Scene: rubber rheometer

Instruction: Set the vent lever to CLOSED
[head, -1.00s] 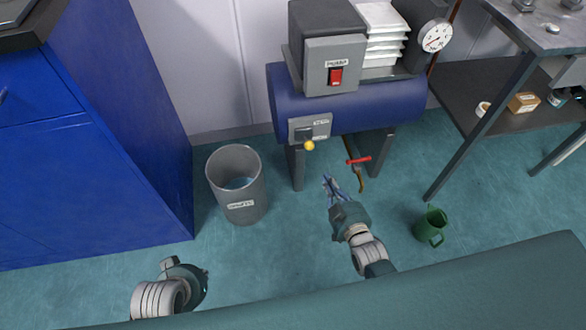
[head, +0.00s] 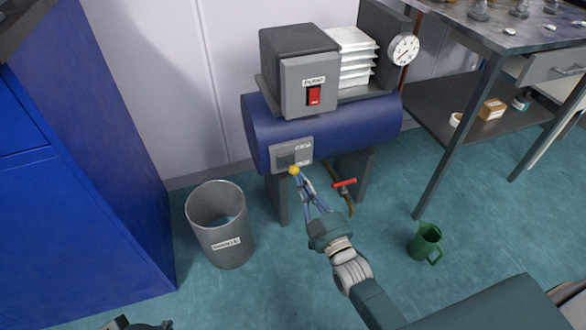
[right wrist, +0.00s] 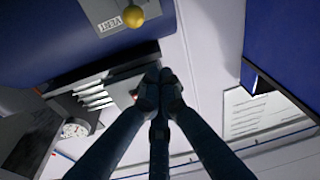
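The vent lever shows as a yellow knob (head: 293,170) at the lower edge of a grey plate (head: 291,154) on the front of the blue tank (head: 345,132). In the right wrist view the yellow knob (right wrist: 133,17) sits beside a VENT label (right wrist: 109,24). The plate's other labels are too small to read. My right gripper (head: 302,181) is just below and right of the knob. In the right wrist view its fingertips (right wrist: 160,76) meet with nothing between them, apart from the knob in the picture. My left gripper (head: 140,324) is mostly cut off at the bottom edge.
A red-handled valve (head: 344,183) hangs under the tank, right of my right gripper. A grey bin (head: 227,245) stands left of the tank, and a green jug (head: 425,243) on the floor to the right. A box with a red switch (head: 314,95) sits above the tank.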

